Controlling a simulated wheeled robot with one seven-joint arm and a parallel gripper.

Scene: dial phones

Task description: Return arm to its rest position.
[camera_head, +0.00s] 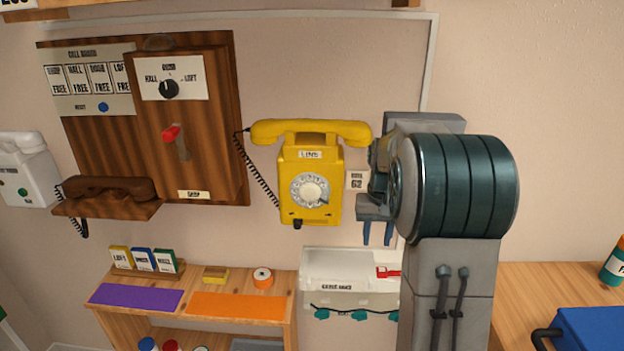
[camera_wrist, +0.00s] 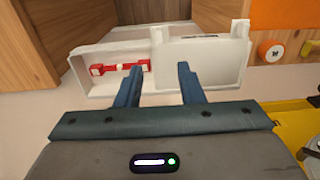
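My gripper (camera_head: 377,232) hangs with its blue fingers pointing down, right of the yellow dial phone and above the white box. In the wrist view, the two fingers of my gripper (camera_wrist: 158,88) stand apart with a gap and nothing between them. My arm is bent, and its large teal joint fills the right middle of the head view. The yellow phone (camera_head: 312,205) hangs on the wall with its handset resting across the top. A piece of it also shows at the lower right of the wrist view (camera_wrist: 290,118).
A white box (camera_head: 345,270) with a red latch (camera_head: 388,272) is below my gripper. Left are a wooden call board (camera_head: 90,125) with a brown handset (camera_head: 110,188), a white phone (camera_head: 24,170), and a shelf (camera_head: 200,275). A blue case (camera_head: 590,330) and bottle (camera_head: 614,265) stand right.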

